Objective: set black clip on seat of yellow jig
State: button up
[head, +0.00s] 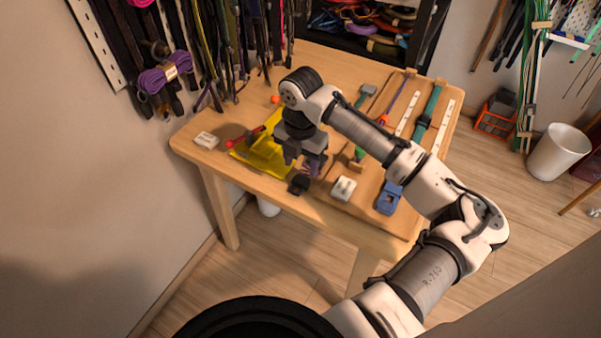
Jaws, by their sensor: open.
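The yellow jig (258,151) lies on the left part of the wooden table, partly hidden behind my gripper. A small black object (299,184), which looks like the black clip, is near the table's front edge. My gripper (299,168) is open and points down, over the jig's right side and just behind the black object in the picture. I cannot tell its height above the table or whether it touches the black object. The jig's seat cannot be made out clearly.
A red tool (245,137) lies at the jig's left. White blocks stand at the table's left corner (206,140) and front (344,188). A blue object (389,197) is at front right. Boards with cords, including a green strap (427,115), fill the right side.

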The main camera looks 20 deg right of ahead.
aim_at(301, 181)
notch_tip(301, 181, down, 6)
jog(key=shift+f+p, duration=0.1)
jog(key=shift+p, duration=0.2)
jog(key=c, duration=0.7)
